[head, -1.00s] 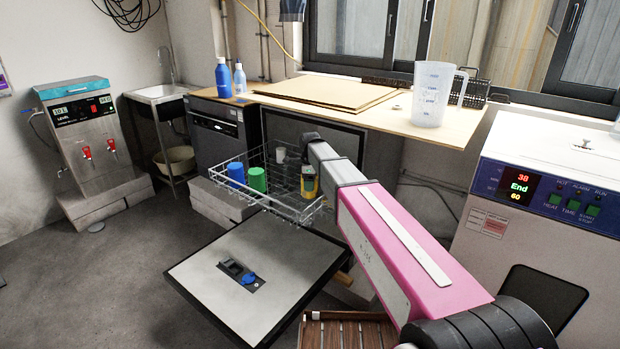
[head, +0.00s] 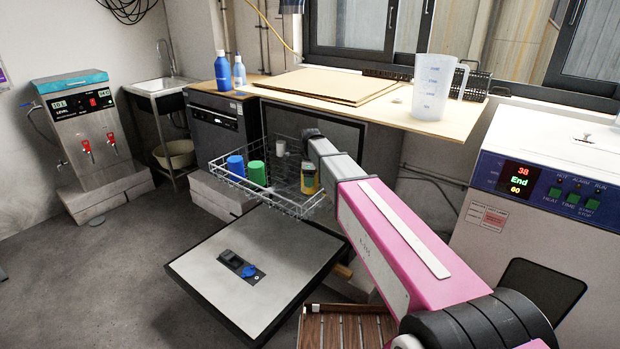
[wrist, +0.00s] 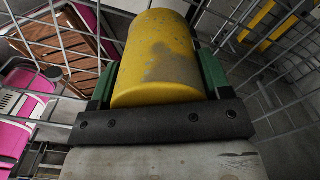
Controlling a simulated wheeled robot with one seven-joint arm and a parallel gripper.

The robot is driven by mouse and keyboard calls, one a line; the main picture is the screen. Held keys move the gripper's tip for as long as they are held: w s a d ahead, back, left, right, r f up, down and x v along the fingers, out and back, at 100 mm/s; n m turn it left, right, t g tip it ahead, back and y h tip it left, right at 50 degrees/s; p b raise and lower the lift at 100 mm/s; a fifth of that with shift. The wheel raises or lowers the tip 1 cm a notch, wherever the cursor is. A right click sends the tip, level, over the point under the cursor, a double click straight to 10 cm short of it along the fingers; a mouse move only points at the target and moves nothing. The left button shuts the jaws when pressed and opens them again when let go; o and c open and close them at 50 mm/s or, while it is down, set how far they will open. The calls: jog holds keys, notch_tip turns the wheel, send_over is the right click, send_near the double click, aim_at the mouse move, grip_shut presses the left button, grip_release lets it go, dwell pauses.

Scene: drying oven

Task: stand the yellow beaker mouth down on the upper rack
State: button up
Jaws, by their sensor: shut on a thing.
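The yellow beaker (head: 309,181) is between the fingers of my gripper (head: 310,172), at the right end of the wire upper rack (head: 283,205). In the wrist view, the yellow beaker (wrist: 157,55) fills the space between the green fingers of my gripper (wrist: 157,88), which is shut on it. Rack wires show on both sides of it. The beaker looks upright in the head view. I cannot tell which way its mouth faces or whether it touches the rack floor.
A blue beaker (head: 235,167) and a green beaker (head: 257,174) stand on the rack's left part. A pale cup (head: 280,148) is farther back. The open door (head: 215,285) lies below the rack. A wooden counter (head: 390,122) overhangs behind my arm.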

jog(key=o, duration=1)
jog(key=shift+o, duration=0.2)
notch_tip(320, 180, up, 11)
jog(key=shift+f, duration=0.15)
jog(key=shift+s, duration=0.1)
